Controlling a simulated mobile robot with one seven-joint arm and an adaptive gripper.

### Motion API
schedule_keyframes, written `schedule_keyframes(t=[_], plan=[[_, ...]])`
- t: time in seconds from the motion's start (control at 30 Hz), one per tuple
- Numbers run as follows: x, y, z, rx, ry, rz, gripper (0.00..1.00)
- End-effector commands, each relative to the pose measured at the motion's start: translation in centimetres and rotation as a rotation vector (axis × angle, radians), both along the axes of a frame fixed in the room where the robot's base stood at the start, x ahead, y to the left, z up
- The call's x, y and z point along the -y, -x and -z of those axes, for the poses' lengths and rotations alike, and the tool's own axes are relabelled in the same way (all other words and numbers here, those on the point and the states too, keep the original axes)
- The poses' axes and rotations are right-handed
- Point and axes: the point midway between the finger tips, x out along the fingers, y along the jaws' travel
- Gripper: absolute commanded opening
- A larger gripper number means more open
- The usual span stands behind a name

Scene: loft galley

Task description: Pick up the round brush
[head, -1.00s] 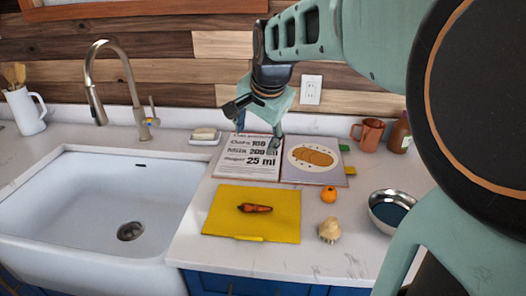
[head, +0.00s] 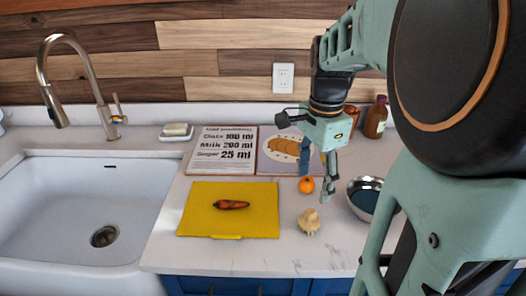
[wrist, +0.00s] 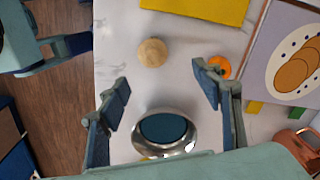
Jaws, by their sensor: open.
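The round brush (head: 309,221) has a pale wooden knob and light bristles. It stands on the white counter right of the yellow cutting board. In the wrist view the brush (wrist: 151,52) shows from above as a round tan disc, beyond the fingertips and nearer the left finger. My gripper (head: 316,188) is open and empty, with its fingers pointing down above the counter, behind and slightly right of the brush. In the wrist view my gripper (wrist: 163,82) has its two blue-padded fingers spread wide, apart from the brush.
A metal bowl (head: 356,203) with dark blue inside stands right of the brush. An orange fruit (head: 306,184) sits behind it. An open cookbook (head: 228,166), mug and bottle (head: 375,118) stand farther back. The sink is left.

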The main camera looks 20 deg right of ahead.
Motion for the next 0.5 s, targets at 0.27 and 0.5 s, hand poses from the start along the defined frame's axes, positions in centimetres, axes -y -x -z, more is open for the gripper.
schedule_keyframes(t=[0.27, 0.5], plan=[[0.3, 1.0, 2.7, -0.031, -0.010, 0.033, 0.59], [0.3, 0.9, 5.7, -0.027, -0.009, 0.032, 0.59]])
